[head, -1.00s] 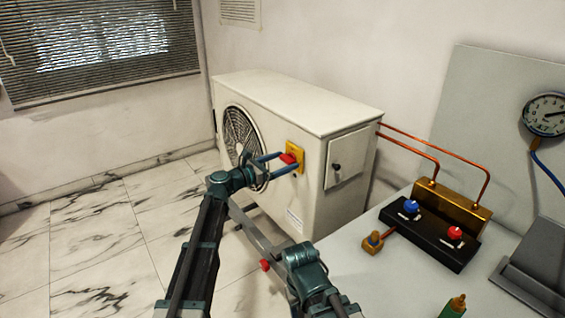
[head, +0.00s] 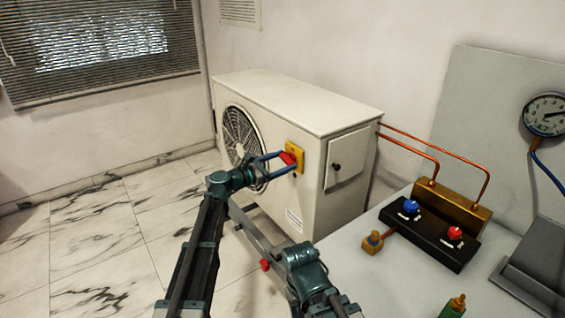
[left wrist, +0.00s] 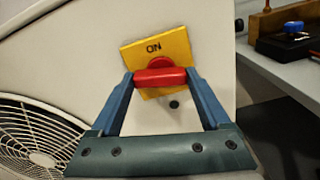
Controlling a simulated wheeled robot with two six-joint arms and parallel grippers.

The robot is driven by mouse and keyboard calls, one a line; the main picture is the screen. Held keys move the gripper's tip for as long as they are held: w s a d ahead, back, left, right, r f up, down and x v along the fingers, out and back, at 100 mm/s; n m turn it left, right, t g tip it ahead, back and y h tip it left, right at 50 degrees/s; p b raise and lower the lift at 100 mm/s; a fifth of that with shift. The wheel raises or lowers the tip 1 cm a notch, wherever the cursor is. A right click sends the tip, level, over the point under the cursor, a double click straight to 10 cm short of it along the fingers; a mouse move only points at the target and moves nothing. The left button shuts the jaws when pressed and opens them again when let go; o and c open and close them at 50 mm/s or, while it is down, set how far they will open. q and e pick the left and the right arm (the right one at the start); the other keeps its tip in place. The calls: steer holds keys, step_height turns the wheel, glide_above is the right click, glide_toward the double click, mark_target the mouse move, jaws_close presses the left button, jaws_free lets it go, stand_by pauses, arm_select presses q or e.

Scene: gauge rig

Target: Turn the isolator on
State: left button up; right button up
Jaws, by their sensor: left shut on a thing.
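The isolator is a yellow plate (head: 296,149) with a red handle (head: 288,158), on the side of the pale outdoor unit (head: 310,185). In the left wrist view the plate (left wrist: 172,51) carries the word ON above the red handle (left wrist: 161,77). The plate looks tilted relative to the handle there. My left gripper (head: 290,162) is shut on the handle, with one blue finger at each end of it. It also shows in the left wrist view (left wrist: 160,79). My right gripper is not in view.
A fan grille (head: 240,138) is beside the gripper. A workbench (head: 350,268) at the right bears a black block with a blue knob (head: 410,206) and a red knob (head: 455,233). A gauge (head: 545,114) hangs behind. Copper pipes (head: 410,147) run from the unit.

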arm_select(q)
steer(key=m, duration=0.4)
steer(key=shift+m, duration=0.3)
steer(key=m, duration=0.3)
steer(key=shift+m, duration=0.4)
steer(key=m, duration=0.3)
steer(key=shift+s, duration=0.1)
steer(key=shift+m, duration=1.9)
steer(key=o, duration=1.2)
steer(key=shift+s+a, duration=0.1)
steer(key=v, duration=1.3)
steer(key=shift+s+a, duration=0.2)
